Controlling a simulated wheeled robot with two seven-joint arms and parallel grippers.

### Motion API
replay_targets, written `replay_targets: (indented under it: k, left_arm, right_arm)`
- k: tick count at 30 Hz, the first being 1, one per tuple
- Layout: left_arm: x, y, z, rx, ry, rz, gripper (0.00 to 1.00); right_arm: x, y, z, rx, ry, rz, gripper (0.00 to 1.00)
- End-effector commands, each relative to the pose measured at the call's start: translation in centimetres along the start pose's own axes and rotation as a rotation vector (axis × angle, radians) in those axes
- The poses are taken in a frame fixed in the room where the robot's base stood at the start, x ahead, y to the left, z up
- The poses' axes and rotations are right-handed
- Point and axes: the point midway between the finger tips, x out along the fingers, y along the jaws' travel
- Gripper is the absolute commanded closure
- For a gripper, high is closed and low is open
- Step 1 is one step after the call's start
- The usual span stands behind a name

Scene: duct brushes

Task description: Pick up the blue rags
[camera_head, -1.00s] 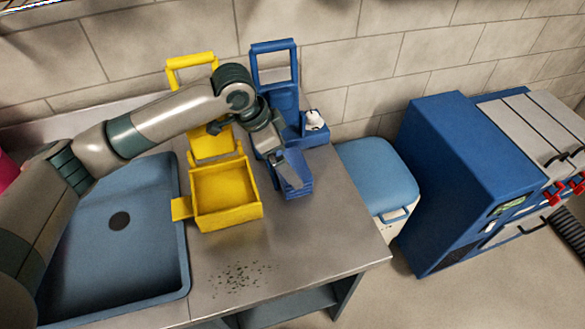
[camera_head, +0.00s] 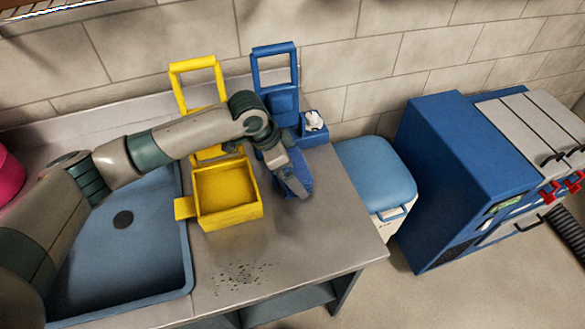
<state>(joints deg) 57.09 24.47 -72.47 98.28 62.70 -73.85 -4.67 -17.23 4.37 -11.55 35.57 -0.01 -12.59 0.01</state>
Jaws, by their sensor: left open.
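My left gripper (camera_head: 296,190) reaches in from the left and points down over the front of the blue caddy (camera_head: 284,101), which has an upright handle. Blue material (camera_head: 303,173) shows right behind and beside the fingers. I cannot tell whether it is the rags or the caddy's front part. The gripper is open, and I see nothing held in it. My wrist and forearm hide much of the caddy's middle. No separate blue rags can be made out clearly. My right gripper is not in view.
A yellow caddy (camera_head: 227,213) with a tray stands left of the gripper on the metal counter (camera_head: 315,235). A small blue box with a white item (camera_head: 314,121) stands behind. A sink (camera_head: 120,260) lies left. A blue-lidded bin (camera_head: 375,172) and blue machine (camera_head: 455,170) stand right.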

Motion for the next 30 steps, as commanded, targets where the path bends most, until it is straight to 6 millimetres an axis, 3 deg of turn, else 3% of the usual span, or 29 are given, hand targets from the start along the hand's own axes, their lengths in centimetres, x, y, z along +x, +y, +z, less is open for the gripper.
replay_targets:
  k: [16,17,21,24,30]
  left_arm:
    - [0.61,-0.03,0.03,0.000,0.000,-0.001,0.00]
    - [0.61,-0.03,0.03,0.000,0.000,-0.001,0.02]
    - [0.60,-0.03,0.03,0.000,0.000,-0.001,0.36]
    - [0.55,-0.05,-0.02,0.001,0.001,-0.001,0.43]
    - [0.52,-0.06,-0.03,0.000,0.001,-0.002,0.43]
  right_arm:
    - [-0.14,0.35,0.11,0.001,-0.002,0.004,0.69]
    - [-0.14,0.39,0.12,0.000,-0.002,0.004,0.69]
    - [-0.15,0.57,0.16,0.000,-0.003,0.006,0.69]
    - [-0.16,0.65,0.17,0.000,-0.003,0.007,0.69]
    - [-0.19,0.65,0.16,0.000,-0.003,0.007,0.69]
